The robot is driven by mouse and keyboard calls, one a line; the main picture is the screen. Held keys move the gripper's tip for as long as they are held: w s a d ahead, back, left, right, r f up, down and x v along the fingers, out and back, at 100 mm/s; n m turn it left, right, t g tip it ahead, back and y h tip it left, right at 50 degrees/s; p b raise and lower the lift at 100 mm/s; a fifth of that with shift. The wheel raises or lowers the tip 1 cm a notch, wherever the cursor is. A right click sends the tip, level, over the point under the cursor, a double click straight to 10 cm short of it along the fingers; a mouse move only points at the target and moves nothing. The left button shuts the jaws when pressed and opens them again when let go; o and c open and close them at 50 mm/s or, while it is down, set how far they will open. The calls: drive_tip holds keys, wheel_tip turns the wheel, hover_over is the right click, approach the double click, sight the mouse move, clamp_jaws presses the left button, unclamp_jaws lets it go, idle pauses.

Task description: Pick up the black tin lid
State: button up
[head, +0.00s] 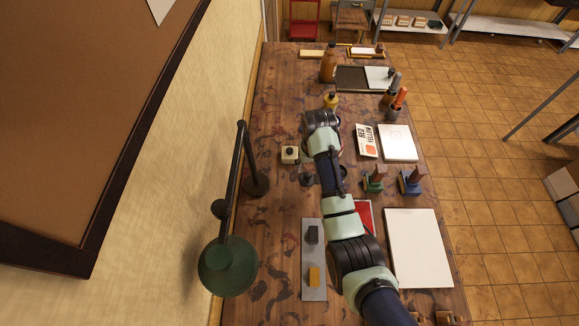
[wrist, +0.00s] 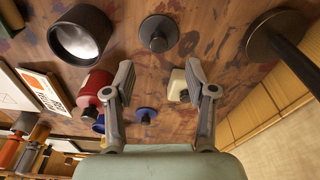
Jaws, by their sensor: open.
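The black tin lid (wrist: 158,33), a dark round disc with a knob, lies flat on the table, top middle in the wrist view. In the head view it (head: 306,179) shows just left of my arm. An open black tin (wrist: 80,36) with a pale inside stands beside it, left in the wrist view. My gripper (wrist: 159,80) is open and empty; in the wrist picture its fingers lie below the lid and apart from it. In the head view the fingers are hard to make out beneath my wrist.
A cream block (head: 289,155) is near the right finger. The lamp base (wrist: 262,36) stands right of the lid in the wrist view. Bare table surrounds the lid.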

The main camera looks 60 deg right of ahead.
sight(308, 174)
drive_tip(key=shift+s+f, duration=0.2)
drive_tip(key=shift+f, duration=0.95)
drive_tip(key=f, duration=0.1)
drive_tip(key=f+b, duration=0.1)
drive_tip(key=f, duration=0.1)
drive_tip(key=f+b, duration=0.1)
drive_tip(key=f, duration=0.1)
drive_tip(key=shift+w+d+f, duration=0.15)
drive_tip(key=shift+w+d, duration=0.15)
drive_tip(key=c, duration=1.1)
drive_tip(key=shift+o, duration=0.2)
